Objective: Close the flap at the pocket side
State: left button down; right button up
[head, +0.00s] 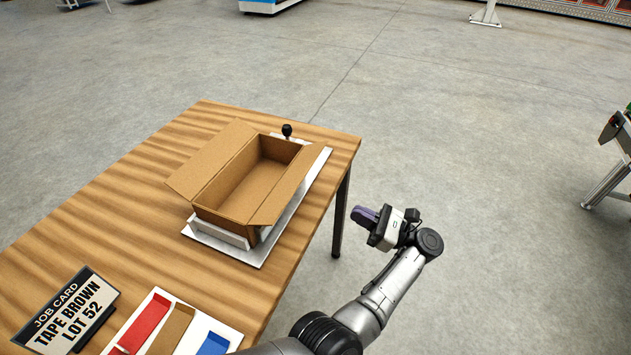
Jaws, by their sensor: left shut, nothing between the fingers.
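An open brown cardboard box (228,211) sits on a white plate (258,257) near the right edge of the wooden table. Its left long flap (209,161) is folded outward over the table. Its right long flap (287,186) stands out on the side toward my gripper. The inside that shows looks empty. My left gripper (364,216) is shut and empty. It is off the table's right side, to the right of the box and apart from it. My right gripper is not in view. I cannot tell which side is the pocket side.
A black knob (287,130) stands at the plate's far end.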

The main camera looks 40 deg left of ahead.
aim_at(302, 175)
pick_arm(q)
jog(key=shift+w+d+r+p+x, duration=0.15)
jog(key=shift+r+x, duration=0.3)
jog(key=shift+x, duration=1.7)
jog(key=shift+d+r+p+x, duration=0.1)
jog(key=shift+r+p+x, duration=0.25)
jog(key=shift+x, duration=1.8)
jog(key=shift+w+d+r+p+x, duration=0.1)
jog(key=shift+r+x, duration=0.45)
jog(key=shift+x, duration=1.6)
jog(key=shift+s, duration=0.1)
